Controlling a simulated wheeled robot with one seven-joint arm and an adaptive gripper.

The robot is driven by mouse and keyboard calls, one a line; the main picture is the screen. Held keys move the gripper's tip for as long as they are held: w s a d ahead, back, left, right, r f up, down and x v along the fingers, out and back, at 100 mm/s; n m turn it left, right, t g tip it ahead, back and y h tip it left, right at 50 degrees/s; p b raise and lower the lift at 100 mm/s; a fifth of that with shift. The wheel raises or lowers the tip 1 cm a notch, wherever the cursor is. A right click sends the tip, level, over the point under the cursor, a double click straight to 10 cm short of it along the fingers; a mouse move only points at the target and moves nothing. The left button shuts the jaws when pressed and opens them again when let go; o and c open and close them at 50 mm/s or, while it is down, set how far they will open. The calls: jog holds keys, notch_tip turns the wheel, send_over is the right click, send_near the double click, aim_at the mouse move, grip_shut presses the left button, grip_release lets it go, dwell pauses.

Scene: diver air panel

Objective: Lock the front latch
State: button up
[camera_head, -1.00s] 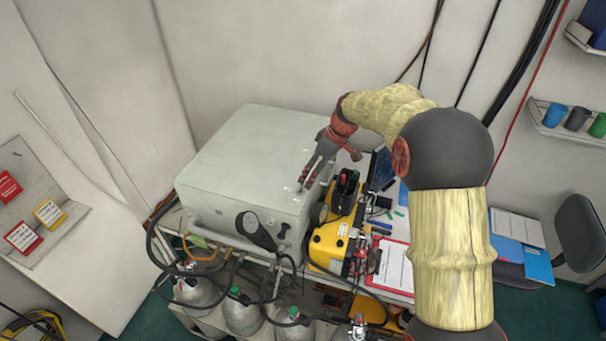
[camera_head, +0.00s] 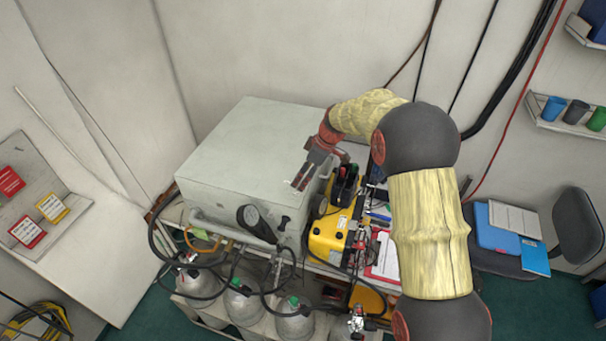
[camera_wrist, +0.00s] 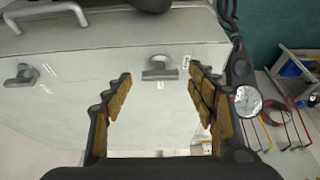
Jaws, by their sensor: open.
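The large pale-grey box (camera_head: 240,150) stands on the bench in the head view, with a small dark latch-like fitting (camera_head: 284,222) on its front face. In the wrist view, one grey latch-like fitting (camera_wrist: 160,70) with small labels lies beyond and between my fingertips. Another (camera_wrist: 22,75) sits farther left on the same box. I cannot tell from the labels which is the front latch. My gripper (camera_head: 301,181) hangs over the box's right edge, fingers pointing down. In the wrist view my gripper (camera_wrist: 160,82) is open, with nothing between its pads and apart from the fittings.
A yellow case (camera_head: 328,236) stands close on the right, beside a red clipboard (camera_head: 385,258). Grey cylinders (camera_head: 243,303) and black hoses fill the space below.

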jog(key=shift+f, duration=0.15)
jog(key=shift+c, duration=1)
jog(key=c, duration=1)
